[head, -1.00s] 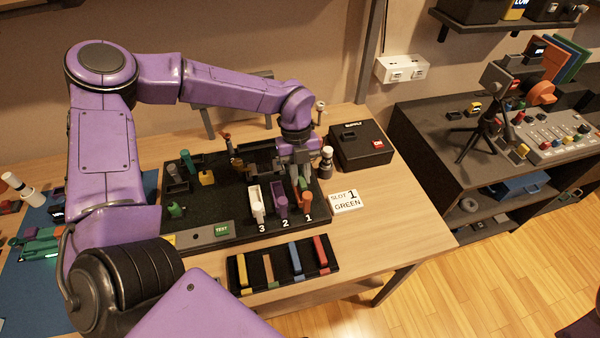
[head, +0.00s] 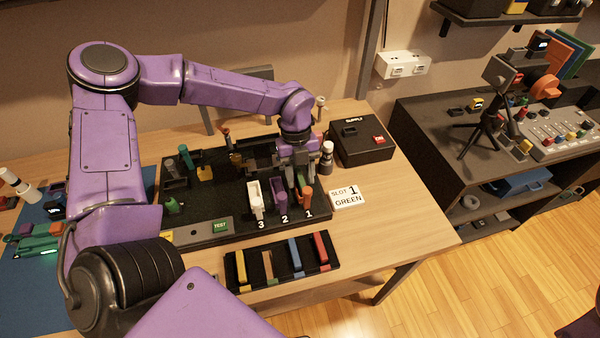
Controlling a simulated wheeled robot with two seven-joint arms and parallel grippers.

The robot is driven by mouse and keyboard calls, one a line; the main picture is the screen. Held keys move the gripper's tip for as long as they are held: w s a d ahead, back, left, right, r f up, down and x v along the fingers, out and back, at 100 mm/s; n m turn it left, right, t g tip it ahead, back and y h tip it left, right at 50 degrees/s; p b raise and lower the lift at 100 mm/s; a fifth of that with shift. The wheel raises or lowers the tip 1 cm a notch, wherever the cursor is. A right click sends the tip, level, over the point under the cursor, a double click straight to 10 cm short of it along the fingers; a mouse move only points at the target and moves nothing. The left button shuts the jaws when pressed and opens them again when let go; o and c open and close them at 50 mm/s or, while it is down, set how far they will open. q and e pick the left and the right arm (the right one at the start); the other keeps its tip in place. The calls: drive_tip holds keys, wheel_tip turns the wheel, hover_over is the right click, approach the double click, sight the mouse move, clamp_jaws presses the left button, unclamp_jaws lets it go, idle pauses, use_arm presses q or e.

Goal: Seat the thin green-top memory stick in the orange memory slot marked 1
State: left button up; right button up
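The orange memory slot marked 1 (head: 307,196) stands upright at the right front of the black board (head: 218,208). The purple slot 2 (head: 280,196) and white slot 3 (head: 255,200) stand left of it. My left gripper (head: 300,182) points down just behind and above slot 1, and its fingers partly cover the slot's back. I cannot make out the thin green-top memory stick now; the fingers may hide it. Whether they are closed on something is too small to tell. My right gripper is out of view.
A black tray (head: 284,284) with yellow, brown, blue and red sticks lies in front of the board. A card reading "SLOT 1 GREEN" (head: 347,197) lies to the right. A black supply box (head: 362,147) stands behind it. Bare table shows at the right.

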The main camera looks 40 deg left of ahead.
use_arm(q)
drive_tip(key=b+v, duration=0.1)
drive_tip(key=v, duration=0.9)
drive_tip(key=shift+r+b, duration=0.3)
drive_tip(key=shift+b, duration=0.05)
drive_tip(key=shift+w+a, duration=0.1)
